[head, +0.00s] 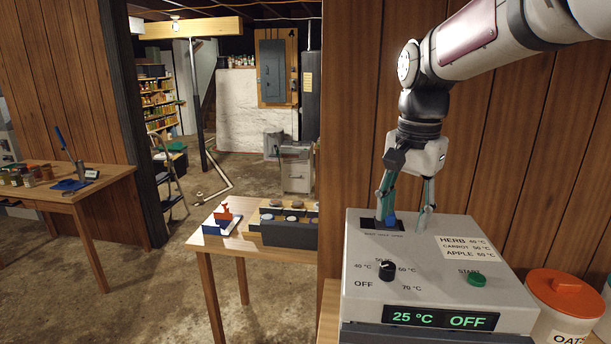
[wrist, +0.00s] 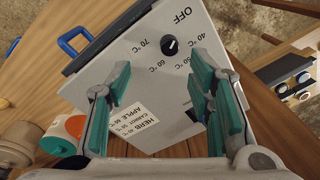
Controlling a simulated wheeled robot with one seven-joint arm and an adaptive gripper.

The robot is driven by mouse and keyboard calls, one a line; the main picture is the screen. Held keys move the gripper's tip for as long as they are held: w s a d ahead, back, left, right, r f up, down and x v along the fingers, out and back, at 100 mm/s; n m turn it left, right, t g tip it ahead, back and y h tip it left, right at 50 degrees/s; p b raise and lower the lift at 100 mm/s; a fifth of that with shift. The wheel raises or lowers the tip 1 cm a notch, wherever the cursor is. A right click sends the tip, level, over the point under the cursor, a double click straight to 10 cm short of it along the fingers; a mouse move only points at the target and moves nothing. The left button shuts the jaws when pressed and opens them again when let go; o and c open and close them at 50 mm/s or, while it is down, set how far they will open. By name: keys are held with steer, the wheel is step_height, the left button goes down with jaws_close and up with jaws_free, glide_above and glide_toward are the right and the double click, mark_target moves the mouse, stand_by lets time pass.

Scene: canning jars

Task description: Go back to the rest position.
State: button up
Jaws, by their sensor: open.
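My gripper (head: 407,226) is open, pointing down just over the top of the white appliance (head: 440,290), at its back left. Its teal fingers stand apart; in the wrist view the gripper (wrist: 160,95) frames the bare white top. A small blue piece (head: 391,219) sits by the left finger at the dark slot in the top; whether they touch I cannot tell. The appliance has a black dial (head: 387,270), a green START button (head: 477,279) and a display (head: 441,318) reading 25 °C OFF.
An orange-lidded jar (head: 566,295) stands right of the appliance. A wooden wall rises close behind my arm. A small table (head: 208,257) with jars in a dark holder is left of it. A farther table (head: 60,197) holds jars and tools. Open floor lies between.

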steer(key=s+f+n+t, duration=0.1)
steer(key=s+n+t, duration=0.3)
steer(key=s, duration=1.7)
steer(key=n, duration=0.5)
steer(key=shift+s+a+f+t, duration=0.15)
steer(key=shift+s+f+t, duration=0.15)
steer(key=shift+f+t, duration=0.1)
